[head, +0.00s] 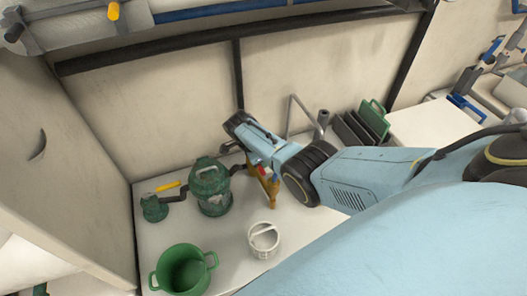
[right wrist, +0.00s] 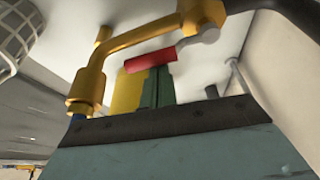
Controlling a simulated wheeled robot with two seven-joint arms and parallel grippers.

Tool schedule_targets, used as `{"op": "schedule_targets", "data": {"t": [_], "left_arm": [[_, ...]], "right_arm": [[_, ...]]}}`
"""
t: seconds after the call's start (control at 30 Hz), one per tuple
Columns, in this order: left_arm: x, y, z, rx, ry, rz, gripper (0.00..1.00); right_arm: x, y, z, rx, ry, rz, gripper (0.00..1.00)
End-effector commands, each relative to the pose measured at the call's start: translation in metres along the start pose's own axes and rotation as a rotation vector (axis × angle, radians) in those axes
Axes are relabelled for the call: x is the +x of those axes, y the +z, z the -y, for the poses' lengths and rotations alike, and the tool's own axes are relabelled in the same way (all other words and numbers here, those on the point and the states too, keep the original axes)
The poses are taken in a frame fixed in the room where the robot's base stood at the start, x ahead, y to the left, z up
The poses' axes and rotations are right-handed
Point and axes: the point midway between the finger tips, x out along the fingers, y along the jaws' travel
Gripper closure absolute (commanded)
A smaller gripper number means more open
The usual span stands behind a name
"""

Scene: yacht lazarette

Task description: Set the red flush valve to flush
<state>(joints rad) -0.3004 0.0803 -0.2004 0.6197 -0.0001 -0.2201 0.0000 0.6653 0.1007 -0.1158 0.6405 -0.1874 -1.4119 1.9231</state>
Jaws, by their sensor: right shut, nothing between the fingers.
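The red flush valve handle (right wrist: 150,60) shows in the right wrist view as a red grip on a short grey lever, beside a yellow pipe frame (right wrist: 120,45). It lies sideways across the picture just beyond my right fingertips (right wrist: 157,72); I cannot tell whether they touch. In the head view the handle is a small red spot (head: 263,171) above the yellow-orange pipe (head: 271,187), partly hidden by my right gripper (head: 256,165). My right gripper is shut and empty. The pipe's lower parts are partly covered. My left gripper is not in view.
A green canister (head: 212,187) stands just left of the pipe, with a small green fitting (head: 154,209) and yellow handle (head: 167,187) further left. A white strainer basket (head: 264,241) and green bucket (head: 183,270) stand in front. Dark-and-green upright pieces (head: 372,120) stand at right.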

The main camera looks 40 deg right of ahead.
Motion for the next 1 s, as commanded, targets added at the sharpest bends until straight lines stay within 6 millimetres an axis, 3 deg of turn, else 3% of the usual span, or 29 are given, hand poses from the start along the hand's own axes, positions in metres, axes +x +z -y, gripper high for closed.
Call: {"op": "schedule_targets", "data": {"t": [0.27,0.47,0.7,1.0], "left_arm": [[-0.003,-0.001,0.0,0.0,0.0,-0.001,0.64],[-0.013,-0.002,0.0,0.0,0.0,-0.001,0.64],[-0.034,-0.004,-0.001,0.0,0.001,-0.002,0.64],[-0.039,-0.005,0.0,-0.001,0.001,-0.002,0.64]], "right_arm": [[0.0,-0.006,0.001,0.0,0.0,0.0,1.0],[0.004,-0.041,0.006,0.001,0.001,-0.002,1.0],[-0.051,-0.038,0.004,-0.003,-0.004,0.003,1.0],[-0.09,-0.037,0.003,-0.003,-0.001,0.001,1.0]]}}
